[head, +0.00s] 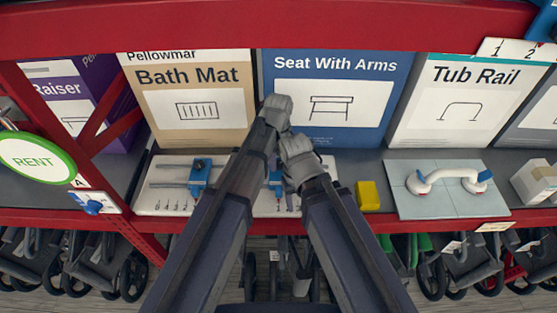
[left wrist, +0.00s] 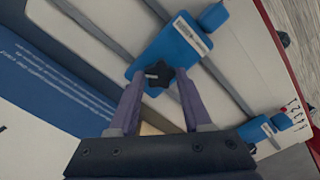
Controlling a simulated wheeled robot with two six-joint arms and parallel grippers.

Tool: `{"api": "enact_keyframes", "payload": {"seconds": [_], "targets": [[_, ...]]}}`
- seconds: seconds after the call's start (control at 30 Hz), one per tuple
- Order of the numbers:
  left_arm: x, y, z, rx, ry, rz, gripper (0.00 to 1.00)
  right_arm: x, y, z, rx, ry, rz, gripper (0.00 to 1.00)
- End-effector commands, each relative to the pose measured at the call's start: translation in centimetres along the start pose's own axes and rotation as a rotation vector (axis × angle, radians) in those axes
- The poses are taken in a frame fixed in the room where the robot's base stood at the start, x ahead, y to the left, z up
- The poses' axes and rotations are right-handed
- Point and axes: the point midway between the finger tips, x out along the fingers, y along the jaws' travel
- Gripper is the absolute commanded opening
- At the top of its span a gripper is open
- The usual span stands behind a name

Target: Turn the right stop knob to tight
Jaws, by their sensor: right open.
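The white board (head: 225,205) with rails and blue stops lies on the shelf. The left stop (head: 199,176) shows clearly in the head view. The right stop (head: 275,180) shows partly between my arms. In the left wrist view, a blue stop block (left wrist: 150,58) carries a dark star-shaped knob (left wrist: 159,76) with a pale pointer. My left gripper (left wrist: 160,70) has one finger on each side of this knob, with narrow gaps visible. Its fingers are hidden in the head view. My right gripper (head: 301,172) is open, lower and close beside the right stop; its fingertips are mostly hidden.
A yellow block (head: 368,196) and a panel with a white grab handle (head: 447,180) stand right of the board. Boxes, including the blue Seat With Arms box (head: 337,97), stand behind. A red shelf beam (head: 270,28) runs above; scooters or walkers sit below.

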Motion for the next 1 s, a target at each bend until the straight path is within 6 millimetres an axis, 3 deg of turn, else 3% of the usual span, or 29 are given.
{"api": "enact_keyframes", "payload": {"seconds": [0.07,0.4,0.73,1.0], "targets": [[0.00,-0.01,0.00,0.000,0.000,0.000,0.39,0.00,0.00,0.00,0.000,0.000,0.000,0.57],[0.01,-0.02,0.00,0.000,0.000,0.000,0.00,0.01,0.00,0.00,0.000,0.000,0.000,0.57],[0.01,-0.02,0.00,0.033,0.000,-0.001,0.00,0.01,0.00,0.00,0.000,0.000,0.000,0.57],[0.01,-0.01,0.01,0.203,0.000,-0.001,0.00,0.01,0.00,0.00,0.000,0.000,0.000,0.57]]}}
